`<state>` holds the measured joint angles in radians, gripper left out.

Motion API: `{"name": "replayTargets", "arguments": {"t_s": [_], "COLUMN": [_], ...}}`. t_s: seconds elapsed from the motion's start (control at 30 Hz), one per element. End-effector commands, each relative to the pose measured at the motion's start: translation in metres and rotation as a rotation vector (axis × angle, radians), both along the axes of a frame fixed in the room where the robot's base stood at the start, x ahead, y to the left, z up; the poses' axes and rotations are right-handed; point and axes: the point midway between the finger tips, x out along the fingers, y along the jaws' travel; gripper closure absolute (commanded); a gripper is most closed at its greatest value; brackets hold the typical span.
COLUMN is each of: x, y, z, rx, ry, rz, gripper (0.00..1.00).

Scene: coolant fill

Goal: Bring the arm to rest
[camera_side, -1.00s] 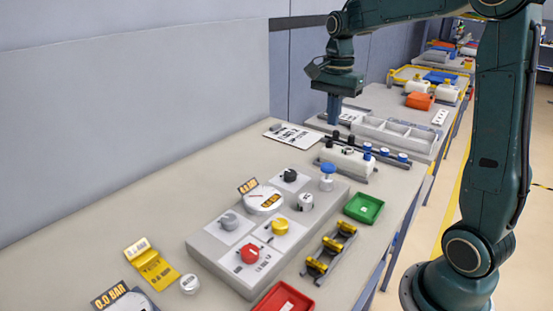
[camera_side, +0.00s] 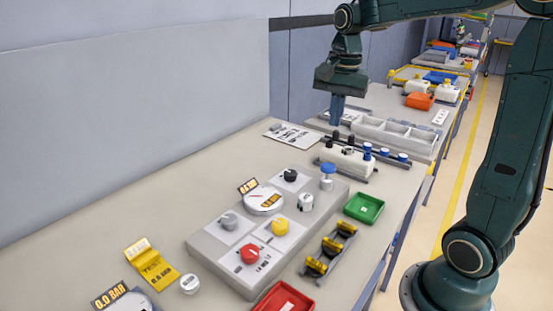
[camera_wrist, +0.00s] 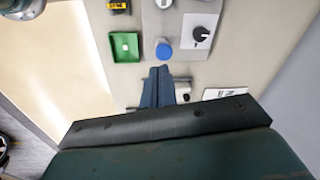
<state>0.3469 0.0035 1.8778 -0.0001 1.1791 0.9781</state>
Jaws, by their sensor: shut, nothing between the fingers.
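My gripper (camera_side: 336,110) hangs pointing down from my dark green arm in the side view, above the far part of the workbench (camera_side: 110,230). Its blue fingers are together with nothing between them. In the wrist view the shut fingers (camera_wrist: 158,86) show at the middle, and the dark gripper body fills the lower part. Below and nearer the side camera stands a white manifold block (camera_side: 346,162) with dark and blue caps. The fingers look apart from it. They hide part of the things under them in the wrist view.
A grey panel (camera_side: 215,262) with red, yellow, grey and black knobs stands mid-bench. A green tray (camera_side: 364,208), a red tray (camera_side: 284,299) and a rack of yellow-banded parts (camera_side: 330,248) lie along the right edge. A grey divided tray (camera_side: 395,135) stands behind. The left bench is mostly clear.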

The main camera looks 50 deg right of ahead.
Motion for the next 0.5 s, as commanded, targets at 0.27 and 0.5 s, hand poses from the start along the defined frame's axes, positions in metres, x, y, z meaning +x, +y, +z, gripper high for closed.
{"name": "replayTargets", "arguments": {"t_s": [0.27, 0.5], "x": [-0.041, -0.079], "y": [0.046, 0.077], "z": [0.013, 0.014], "rx": [-0.067, -0.143], "ry": [-0.097, -0.179], "rz": [0.356, 0.663], "gripper": [1.0, 1.0]}}
